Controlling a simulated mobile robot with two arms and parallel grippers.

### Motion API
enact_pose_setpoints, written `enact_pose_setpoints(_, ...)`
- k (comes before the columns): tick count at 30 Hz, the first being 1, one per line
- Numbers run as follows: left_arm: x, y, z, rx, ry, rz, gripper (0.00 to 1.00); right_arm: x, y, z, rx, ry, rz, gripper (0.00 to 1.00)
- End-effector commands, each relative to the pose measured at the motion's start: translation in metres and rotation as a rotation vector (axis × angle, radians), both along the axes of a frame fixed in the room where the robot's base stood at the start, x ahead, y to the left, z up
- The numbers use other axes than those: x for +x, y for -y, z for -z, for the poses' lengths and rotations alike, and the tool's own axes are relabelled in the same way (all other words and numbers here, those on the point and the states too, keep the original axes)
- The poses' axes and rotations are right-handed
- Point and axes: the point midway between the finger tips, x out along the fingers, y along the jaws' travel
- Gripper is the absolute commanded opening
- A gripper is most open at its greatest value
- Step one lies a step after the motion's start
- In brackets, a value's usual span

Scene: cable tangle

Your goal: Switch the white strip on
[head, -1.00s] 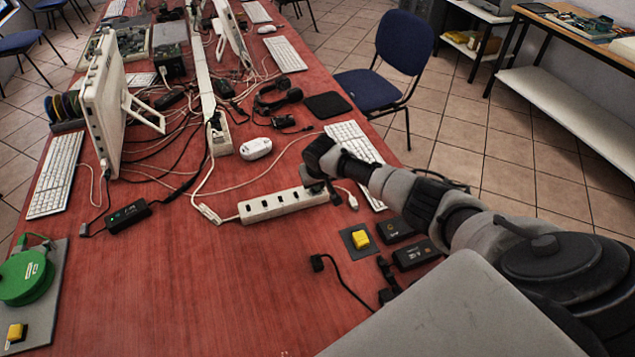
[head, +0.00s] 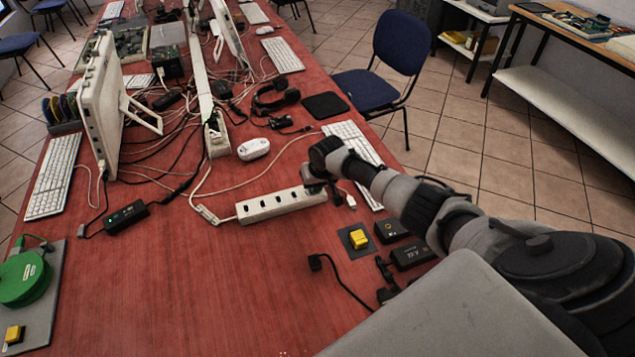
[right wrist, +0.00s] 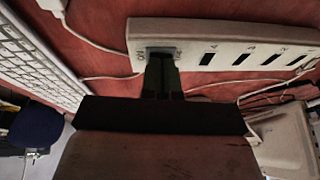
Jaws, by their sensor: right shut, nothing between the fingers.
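The white strip (head: 262,208) lies on the red table in the head view, with several dark slots along its top. My right gripper (head: 318,188) is over the strip's right end, pointing down. In the right wrist view the strip (right wrist: 225,32) runs across the top. The shut, empty fingers (right wrist: 161,66) reach a small grey-framed spot at its left end, where the switch seems to be. They cover most of that spot, so its position is hidden. They look touching or very close; I cannot tell which. My left gripper is not in view.
A white cable runs from the strip's left end. A yellow button block (head: 358,239) and black boxes (head: 412,254) lie to the right in front. A keyboard (head: 352,150) and a white mouse (head: 253,148) lie behind. The table's front middle is clear.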

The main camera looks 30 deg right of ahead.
Motion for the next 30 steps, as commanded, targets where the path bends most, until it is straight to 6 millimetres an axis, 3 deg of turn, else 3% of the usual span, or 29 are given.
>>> enact_pose_setpoints(3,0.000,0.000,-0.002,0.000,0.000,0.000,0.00,-0.001,-0.010,0.004,0.008,-0.007,-0.006,0.00)
enact_pose_setpoints(17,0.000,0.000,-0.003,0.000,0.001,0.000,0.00,-0.002,-0.013,-0.002,0.011,-0.005,-0.008,0.00)
enact_pose_setpoints(30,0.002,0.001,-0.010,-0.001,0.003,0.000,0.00,-0.024,-0.005,-0.070,0.003,0.002,-0.002,0.00)
